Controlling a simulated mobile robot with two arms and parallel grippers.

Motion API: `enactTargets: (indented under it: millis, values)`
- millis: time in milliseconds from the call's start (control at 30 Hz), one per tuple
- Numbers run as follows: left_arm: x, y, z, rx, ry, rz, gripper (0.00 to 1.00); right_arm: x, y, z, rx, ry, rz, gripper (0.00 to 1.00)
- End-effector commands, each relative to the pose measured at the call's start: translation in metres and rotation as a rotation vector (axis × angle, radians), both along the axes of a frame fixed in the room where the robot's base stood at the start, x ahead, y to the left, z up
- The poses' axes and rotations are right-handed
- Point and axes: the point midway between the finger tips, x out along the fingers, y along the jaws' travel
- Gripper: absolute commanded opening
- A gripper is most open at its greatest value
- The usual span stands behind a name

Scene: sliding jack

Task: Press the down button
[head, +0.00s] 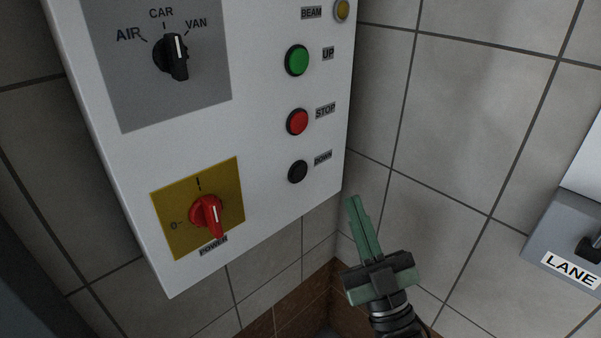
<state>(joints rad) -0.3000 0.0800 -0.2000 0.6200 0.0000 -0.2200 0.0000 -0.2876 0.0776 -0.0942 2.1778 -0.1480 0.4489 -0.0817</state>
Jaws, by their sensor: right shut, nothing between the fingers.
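The black down button (298,171) is on the white control panel (270,215), beside a label reading DOWN. It is the lowest of a column of buttons, under the red STOP button (297,122) and the green UP button (297,60). My right gripper (354,203), with green fingers, is shut and empty. In the picture it is below and to the right of the down button, apart from it, close to the panel's lower right edge. My left gripper is not in view.
A red power switch (207,214) sits on a yellow plate at the panel's lower left. A black AIR/CAR/VAN selector (172,57) is above it. A grey box labelled LANE (570,270) is at the right. The tiled wall between is bare.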

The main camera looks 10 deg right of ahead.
Motion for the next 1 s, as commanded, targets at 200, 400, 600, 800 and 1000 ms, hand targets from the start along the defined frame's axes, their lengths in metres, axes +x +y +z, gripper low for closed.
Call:
enactTargets:
  millis: [200, 400, 600, 800, 1000]
  values:
    - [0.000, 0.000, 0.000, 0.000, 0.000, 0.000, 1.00, 0.000, 0.000, 0.000, 0.000, 0.000, 0.000, 0.00]
    - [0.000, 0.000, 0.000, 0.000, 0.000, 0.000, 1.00, 0.005, 0.002, 0.000, 0.001, 0.000, -0.001, 0.00]
    - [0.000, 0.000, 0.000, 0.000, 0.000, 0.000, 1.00, 0.024, 0.015, 0.000, 0.003, 0.000, 0.000, 0.00]
    - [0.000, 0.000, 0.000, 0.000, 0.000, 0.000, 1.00, 0.049, 0.030, 0.000, 0.001, 0.000, 0.000, 0.00]
    - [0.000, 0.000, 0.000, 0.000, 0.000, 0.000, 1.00, 0.067, 0.041, -0.001, 0.001, 0.002, 0.000, 0.00]
